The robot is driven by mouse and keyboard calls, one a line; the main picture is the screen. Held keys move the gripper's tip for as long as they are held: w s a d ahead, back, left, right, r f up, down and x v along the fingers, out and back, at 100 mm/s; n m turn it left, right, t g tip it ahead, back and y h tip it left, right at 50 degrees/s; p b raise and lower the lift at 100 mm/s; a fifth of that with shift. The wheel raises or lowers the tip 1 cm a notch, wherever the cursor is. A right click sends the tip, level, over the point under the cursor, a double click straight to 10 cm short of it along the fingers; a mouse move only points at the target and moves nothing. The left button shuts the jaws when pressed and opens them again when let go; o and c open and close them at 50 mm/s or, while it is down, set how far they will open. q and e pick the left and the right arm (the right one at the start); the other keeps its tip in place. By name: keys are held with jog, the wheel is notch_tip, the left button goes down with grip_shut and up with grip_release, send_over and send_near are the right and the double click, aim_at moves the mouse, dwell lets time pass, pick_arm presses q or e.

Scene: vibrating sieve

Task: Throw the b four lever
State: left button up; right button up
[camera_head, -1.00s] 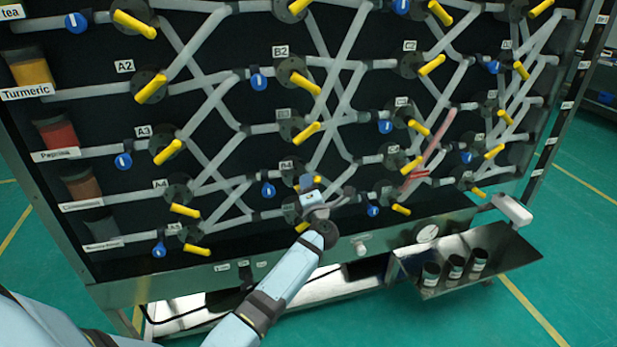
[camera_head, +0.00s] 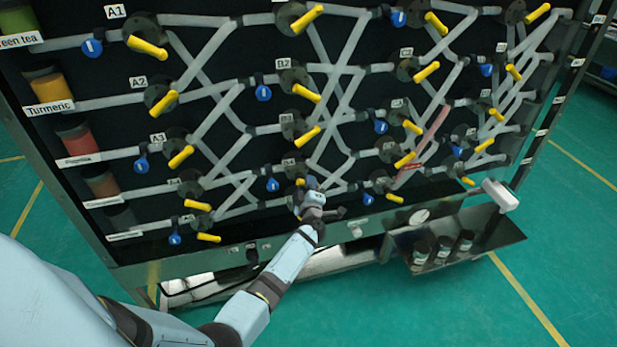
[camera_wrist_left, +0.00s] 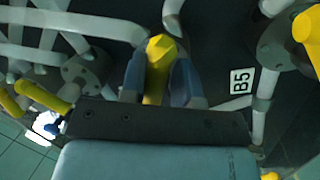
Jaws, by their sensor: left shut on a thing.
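The B4 lever is a yellow handle below the B4 label (camera_head: 290,163) in the head view, where it is mostly hidden. My left gripper (camera_head: 312,198) is at it, reaching up from below. In the left wrist view a yellow lever (camera_wrist_left: 157,62) stands between the two fingers of my left gripper (camera_wrist_left: 160,75), which is shut on it. My right gripper is not in view.
Grey pipes and blue handles (camera_head: 273,185) fill the panel. A metal shelf with several dark jars (camera_head: 443,250) juts out at lower right.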

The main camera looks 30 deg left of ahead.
pick_arm(q)
jog(key=shift+w+a+r+m+p, duration=0.15)
jog(key=shift+a+r+m+p, duration=0.1)
jog(key=shift+r+m+p, duration=0.4)
jog(key=shift+f, duration=0.15)
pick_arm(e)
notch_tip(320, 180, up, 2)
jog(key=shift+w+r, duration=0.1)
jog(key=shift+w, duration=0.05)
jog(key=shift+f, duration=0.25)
pick_arm(q)
jog(key=o, duration=0.7)
jog(key=shift+o, duration=0.2)
jog(key=shift+f, duration=0.1)
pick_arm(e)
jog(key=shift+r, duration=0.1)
pick_arm(q)
jog(key=shift+d+f, duration=0.1)
jog(key=shift+f, duration=0.05)
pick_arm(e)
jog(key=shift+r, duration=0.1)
pick_arm(q)
jog(key=shift+s+d+f, duration=0.15)
jog(key=shift+s, duration=0.05)
